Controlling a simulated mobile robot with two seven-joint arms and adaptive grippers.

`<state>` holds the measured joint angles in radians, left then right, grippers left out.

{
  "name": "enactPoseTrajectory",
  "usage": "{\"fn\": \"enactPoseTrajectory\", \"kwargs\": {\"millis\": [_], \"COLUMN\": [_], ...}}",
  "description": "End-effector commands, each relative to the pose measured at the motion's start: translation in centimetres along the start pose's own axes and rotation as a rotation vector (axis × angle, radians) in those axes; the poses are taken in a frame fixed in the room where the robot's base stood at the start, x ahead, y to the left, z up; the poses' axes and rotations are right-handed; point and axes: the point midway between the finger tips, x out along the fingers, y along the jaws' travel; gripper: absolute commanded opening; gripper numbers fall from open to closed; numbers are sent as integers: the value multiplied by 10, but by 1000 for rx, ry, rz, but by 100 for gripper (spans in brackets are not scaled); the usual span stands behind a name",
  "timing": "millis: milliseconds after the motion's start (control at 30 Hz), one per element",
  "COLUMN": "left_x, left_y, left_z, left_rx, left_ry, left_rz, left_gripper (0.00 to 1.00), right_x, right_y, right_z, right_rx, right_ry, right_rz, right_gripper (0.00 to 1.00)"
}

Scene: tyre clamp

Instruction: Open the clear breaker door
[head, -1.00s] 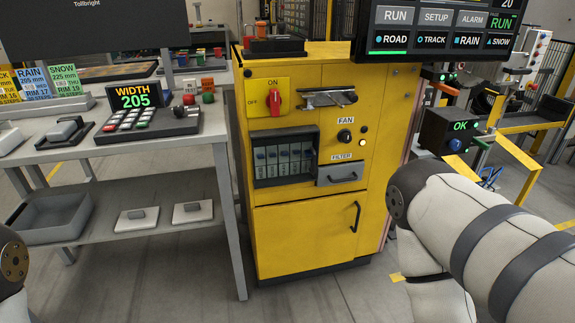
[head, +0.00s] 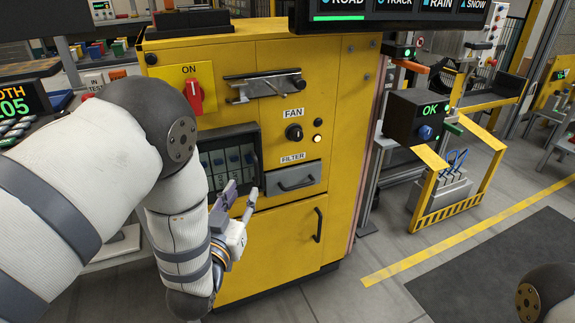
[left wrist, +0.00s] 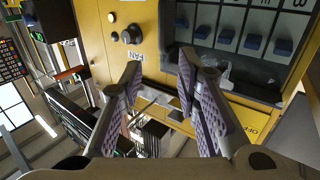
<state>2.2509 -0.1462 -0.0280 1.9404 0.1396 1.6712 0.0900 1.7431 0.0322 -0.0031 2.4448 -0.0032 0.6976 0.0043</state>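The clear breaker door (head: 257,143) is a dark-framed window on the yellow cabinet (head: 283,235), with a row of blue-switched breakers behind it. It looks closed; its left and lower parts are hidden by my left arm and gripper. My left gripper (head: 241,190) is open and empty, just in front of the door's lower right corner. In the left wrist view, its fingers (left wrist: 160,65) are spread, with the breakers (left wrist: 254,43) at upper right. A pale translucent piece beside the right finger is partly hidden; I cannot tell whether they touch. My right gripper is out of view.
The red ON switch (head: 194,95), metal latch bar (head: 265,86), FAN knob (head: 294,132) and FILTER drawer (head: 297,182) surround the door. A lower cabinet handle (head: 318,225) sticks out. The OK box (head: 420,117) stands right of the cabinet.

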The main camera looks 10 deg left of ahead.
Motion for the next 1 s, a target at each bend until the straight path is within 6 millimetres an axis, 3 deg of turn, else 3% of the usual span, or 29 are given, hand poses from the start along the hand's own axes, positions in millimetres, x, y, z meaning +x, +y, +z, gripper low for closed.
{"fn": "enactPoseTrajectory", "kwargs": {"millis": [300, 433, 600, 800, 933, 1000], "left_x": [77, 99, 110, 111, 111, 111], "left_y": [0, 0, 0, 0, 0, 0], "left_z": [3, 4, 2, 1, 2, 2], "left_rx": [0, 0, 1, 1, 1, 1], "left_ry": [-3, -6, -6, -6, -7, -7], "left_rz": [1, 0, 0, 0, 0, 1], "left_gripper": [30, 30, 30, 30, 2, 0], "right_x": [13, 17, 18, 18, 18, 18], "right_y": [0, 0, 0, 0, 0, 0], "right_z": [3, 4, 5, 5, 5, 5], "right_rx": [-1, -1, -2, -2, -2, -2], "right_ry": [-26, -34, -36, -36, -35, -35], "right_rz": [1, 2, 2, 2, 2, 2], "right_gripper": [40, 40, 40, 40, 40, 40]}}
